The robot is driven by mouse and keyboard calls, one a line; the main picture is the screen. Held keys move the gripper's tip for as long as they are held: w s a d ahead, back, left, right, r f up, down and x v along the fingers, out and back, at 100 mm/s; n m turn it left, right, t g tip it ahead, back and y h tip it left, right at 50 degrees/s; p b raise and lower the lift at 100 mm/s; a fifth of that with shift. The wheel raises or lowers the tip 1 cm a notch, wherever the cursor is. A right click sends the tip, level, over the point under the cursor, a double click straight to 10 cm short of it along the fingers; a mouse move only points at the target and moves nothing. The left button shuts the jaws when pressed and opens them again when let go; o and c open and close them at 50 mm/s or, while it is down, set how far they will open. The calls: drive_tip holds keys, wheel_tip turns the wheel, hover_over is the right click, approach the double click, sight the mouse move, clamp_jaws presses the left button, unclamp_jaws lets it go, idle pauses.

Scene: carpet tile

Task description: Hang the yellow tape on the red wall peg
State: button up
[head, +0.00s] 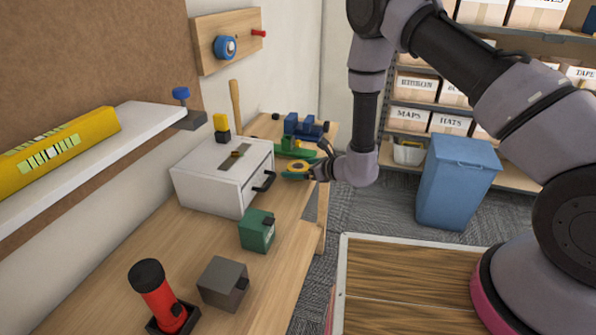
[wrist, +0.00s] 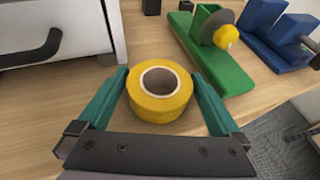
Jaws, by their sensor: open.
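The yellow tape (wrist: 160,95) is a roll lying flat on the wooden workbench; it also shows in the head view (head: 298,166). My gripper (wrist: 160,90) is open, with one green finger on each side of the roll. A narrow gap shows at the right finger; whether the left one touches I cannot tell. In the head view my gripper (head: 299,171) is low over the bench, right of the white drawer box. The red wall peg (head: 259,33) sticks out of a wooden board on the wall. A blue roll (head: 225,47) hangs on the same board, left of it.
The white drawer box (head: 215,180) stands left of the tape. A green tool (wrist: 215,55) and a blue vise-like tool (wrist: 280,35) lie beyond it. A green box (head: 257,230), grey block (head: 223,284) and red flashlight (head: 158,295) stand nearer. A white shelf (head: 95,160) juts from the wall.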

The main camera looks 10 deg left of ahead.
drive_tip(key=c, duration=1.2)
drive_tip(key=shift+r, duration=0.15)
